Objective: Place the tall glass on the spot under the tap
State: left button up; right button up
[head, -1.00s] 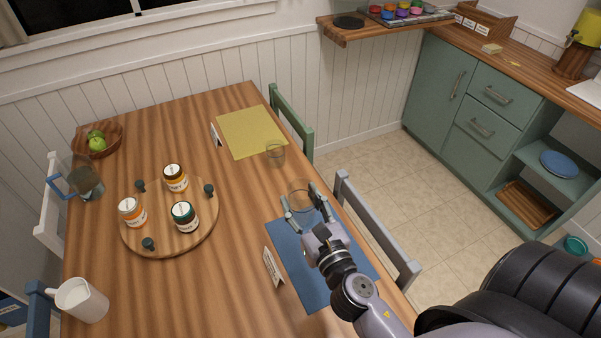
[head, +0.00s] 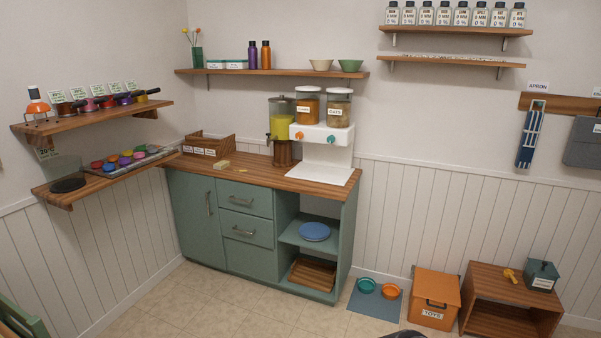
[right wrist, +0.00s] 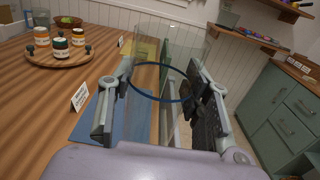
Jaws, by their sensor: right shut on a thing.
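In the right wrist view my right gripper (right wrist: 158,100) is shut on the clear tall glass (right wrist: 165,55), with a finger on each side of it. A dark blue ring shows on the glass between the fingers. The glass is beside the blue mat, near the table's edge; I cannot tell its height above the table. In the head view a drink dispenser (head: 282,118) with yellow liquid stands on a wooden stand (head: 287,153) on the counter. Its small tap (head: 268,137) points to the left, over the counter top. My left gripper is not in view.
The counter (head: 258,181) also holds a wooden box (head: 205,145), a small yellowish block (head: 222,164) and a white cereal dispenser (head: 322,148). In the wrist view the wooden table (right wrist: 40,90) carries a round tray (right wrist: 75,58) with jars and a white card (right wrist: 79,95).

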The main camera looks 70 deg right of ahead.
aim_at(269, 174)
jog(key=l+z, duration=0.15)
jog(key=l, duration=0.5)
jog(key=l+z, duration=0.15)
jog(key=l, duration=0.5)
jog(key=i+l+z, duration=0.15)
jog(key=l, duration=0.5)
jog(key=l+z, duration=0.2)
jog(key=l, duration=0.45)
jog(key=i+l+z, duration=0.1)
jog(key=i+z, duration=0.25)
jog(key=i, duration=0.6)
jog(key=i+j+z, duration=0.15)
jog(key=i+z, duration=0.15)
jog(key=i, duration=0.65)
jog(key=i+j, duration=0.6)
jog(key=i+z, duration=0.05)
